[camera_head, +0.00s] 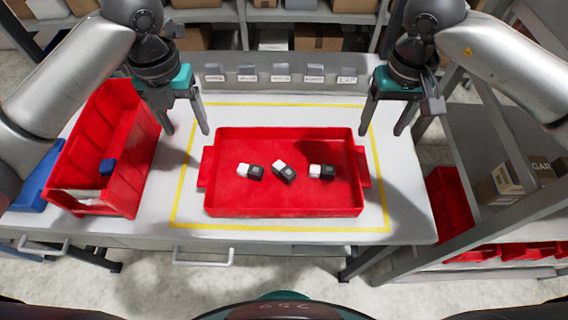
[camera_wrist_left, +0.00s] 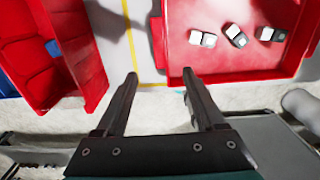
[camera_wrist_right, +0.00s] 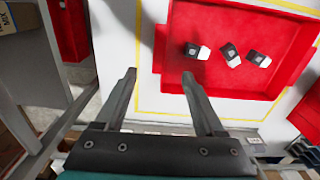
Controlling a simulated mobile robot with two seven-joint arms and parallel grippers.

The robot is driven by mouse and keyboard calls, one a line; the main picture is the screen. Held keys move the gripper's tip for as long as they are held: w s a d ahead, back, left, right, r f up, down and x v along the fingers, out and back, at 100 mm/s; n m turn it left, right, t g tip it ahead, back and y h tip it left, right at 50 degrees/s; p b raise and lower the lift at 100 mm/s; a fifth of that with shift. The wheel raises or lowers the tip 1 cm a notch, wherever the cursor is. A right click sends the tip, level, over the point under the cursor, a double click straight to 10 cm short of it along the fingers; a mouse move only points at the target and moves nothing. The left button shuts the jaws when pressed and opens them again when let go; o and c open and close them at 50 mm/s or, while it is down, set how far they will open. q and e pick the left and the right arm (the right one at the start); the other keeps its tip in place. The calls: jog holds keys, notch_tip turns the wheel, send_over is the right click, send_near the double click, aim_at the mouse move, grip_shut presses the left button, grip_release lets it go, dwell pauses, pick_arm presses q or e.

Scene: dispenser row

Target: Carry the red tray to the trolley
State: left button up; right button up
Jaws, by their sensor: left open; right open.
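The red tray (camera_head: 285,203) lies flat on the white table inside a yellow outline, with a handle tab at each short end. Three black-and-white blocks (camera_head: 284,171) lie in it. My left gripper (camera_head: 188,133) is open and empty above the tray's left back side. My right gripper (camera_head: 384,133) is open and empty above its right back side. Neither touches the tray. The tray also shows in the left wrist view (camera_wrist_left: 225,62) and the right wrist view (camera_wrist_right: 205,20). I cannot tell for sure which thing is the trolley.
A red bin (camera_head: 128,170) holding a small blue block (camera_head: 108,166) stands at the table's left. A row of grey labelled dispensers (camera_head: 281,80) lines the back edge. A grey shelf unit (camera_head: 492,150) with red bins and a box stands on the right, close to the table.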

aim_at(206, 164)
pick_arm(q)
jog(key=f, duration=1.6)
jog(key=shift+w, duration=0.35)
pick_arm(e)
jog(key=f, duration=1.6)
jog(key=shift+w, duration=0.35)
pick_arm(q)
jog(key=shift+r, duration=0.1)
grip_shut()
pick_arm(e)
jog(key=shift+r, duration=0.1)
grip_shut()
